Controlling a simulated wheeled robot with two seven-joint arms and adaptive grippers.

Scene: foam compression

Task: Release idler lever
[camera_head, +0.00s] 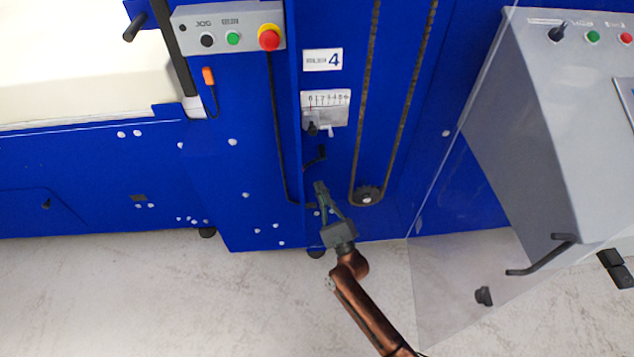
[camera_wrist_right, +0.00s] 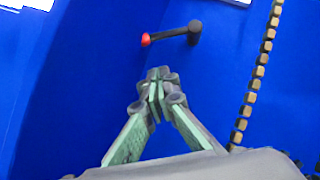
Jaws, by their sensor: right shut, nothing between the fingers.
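A short black lever with a red tip (camera_wrist_right: 172,37) is mounted on the blue machine wall in the right wrist view, its arm pointing left. In the head view, a small dark lever (camera_head: 316,158) sits on the blue panel below the numbered scale; it looks like the same one. My right gripper (camera_head: 320,186) is just below this lever and apart from it. In the right wrist view my right gripper (camera_wrist_right: 157,82) is shut, its fingertips together and empty, with the lever beyond them. My left gripper is not in view.
A chain (camera_head: 367,100) runs down to a sprocket (camera_head: 367,196) close to the right of my right gripper. A scale plate (camera_head: 326,98) is above the lever. A clear panel (camera_head: 450,260) and a grey console (camera_head: 530,120) stand at the right. The floor in front is open.

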